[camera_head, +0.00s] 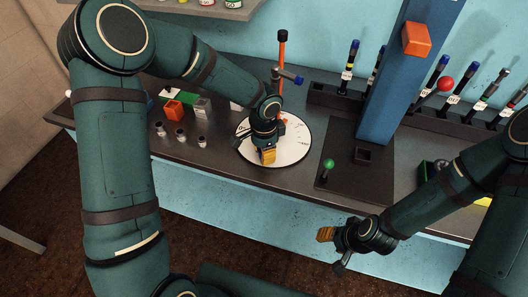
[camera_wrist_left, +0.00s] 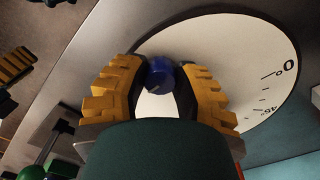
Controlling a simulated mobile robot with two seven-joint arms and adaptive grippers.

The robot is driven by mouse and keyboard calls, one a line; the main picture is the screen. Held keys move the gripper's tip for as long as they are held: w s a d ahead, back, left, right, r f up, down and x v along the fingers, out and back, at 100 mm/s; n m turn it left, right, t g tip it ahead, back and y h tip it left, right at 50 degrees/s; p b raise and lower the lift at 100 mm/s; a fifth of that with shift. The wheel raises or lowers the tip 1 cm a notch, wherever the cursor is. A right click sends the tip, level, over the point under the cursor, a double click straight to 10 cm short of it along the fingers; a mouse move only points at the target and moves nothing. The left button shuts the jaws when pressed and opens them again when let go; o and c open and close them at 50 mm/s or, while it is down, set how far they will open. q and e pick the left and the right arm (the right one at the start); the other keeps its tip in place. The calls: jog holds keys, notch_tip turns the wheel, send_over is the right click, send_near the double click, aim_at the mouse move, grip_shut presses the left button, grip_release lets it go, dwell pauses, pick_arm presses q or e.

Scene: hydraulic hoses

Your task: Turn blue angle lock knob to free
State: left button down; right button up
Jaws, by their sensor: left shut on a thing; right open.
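The blue angle lock knob (camera_wrist_left: 159,76) shows in the left wrist view between the yellow-padded fingers of my left gripper (camera_wrist_left: 160,88), which is shut on it. In the head view my left gripper (camera_head: 267,156) is over the white round dial (camera_head: 295,150) and hides the knob there. The dial also shows in the left wrist view (camera_wrist_left: 230,45), with angle marks at its right side. My right gripper (camera_head: 336,245) is open and empty in front of the bench, well away from the dial.
A green-knobbed lever (camera_head: 328,165) and a blue column (camera_head: 392,90) stand to the right. Several small metal fittings (camera_head: 181,136) lie left of the dial. Hoses stand in racks at the back right.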

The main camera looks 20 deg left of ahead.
pick_arm(q)
jog(key=n+b, duration=0.3)
jog(key=n, duration=0.1)
jog(key=shift+f, duration=0.1)
jog(key=n+b, duration=0.2)
jog(key=n, duration=0.2)
jog(key=shift+n, duration=0.4)
jog(key=n+b, duration=0.1)
jog(key=n, duration=0.3)
jog(key=shift+n, duration=0.3)
jog(key=n, duration=0.4)
jog(key=shift+n, duration=0.3)
jog(key=c, duration=0.6)
grip_release()
jog(key=shift+c, duration=0.2)
